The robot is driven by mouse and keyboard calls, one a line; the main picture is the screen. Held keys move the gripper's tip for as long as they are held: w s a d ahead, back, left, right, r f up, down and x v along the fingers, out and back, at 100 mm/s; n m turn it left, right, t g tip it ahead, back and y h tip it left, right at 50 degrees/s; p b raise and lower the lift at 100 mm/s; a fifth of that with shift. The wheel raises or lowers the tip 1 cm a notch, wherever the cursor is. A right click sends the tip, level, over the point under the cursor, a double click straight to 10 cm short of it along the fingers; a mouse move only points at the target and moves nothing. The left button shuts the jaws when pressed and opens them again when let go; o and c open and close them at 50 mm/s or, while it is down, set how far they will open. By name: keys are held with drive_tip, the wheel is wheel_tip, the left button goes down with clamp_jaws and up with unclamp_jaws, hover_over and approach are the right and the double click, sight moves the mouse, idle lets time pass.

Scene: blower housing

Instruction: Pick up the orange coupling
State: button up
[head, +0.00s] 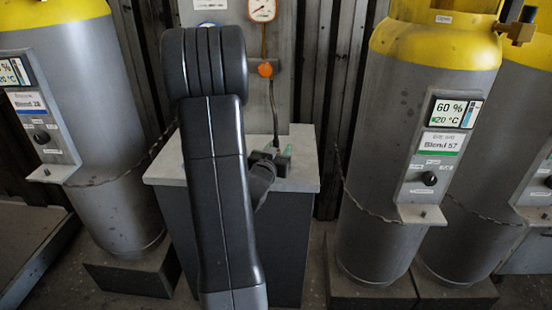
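The orange coupling (265,69) is a small round orange piece in front of the grey back panel, just below a round dial gauge. A thin dark hose or line runs down from beside it towards the pedestal top. My gripper (283,160) is small and dark, low over the pedestal top, well below the coupling and apart from it. My own arm hides part of the gripper and wrist. A small green spot (288,150) shows at the gripper; I cannot tell what it is or whether the fingers hold it.
The grey pedestal (304,185) stands below the panel (226,14). The dial gauge (262,9) is above the coupling. Large grey and yellow gas cylinders (385,120) stand right, with another cylinder (90,120) left. Chains (370,205) hang across the cylinders.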

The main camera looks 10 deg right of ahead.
clamp_jaws()
wheel_tip(320, 180, up, 10)
drive_tip(key=p, duration=0.2)
drive_tip(key=shift+p, duration=0.35)
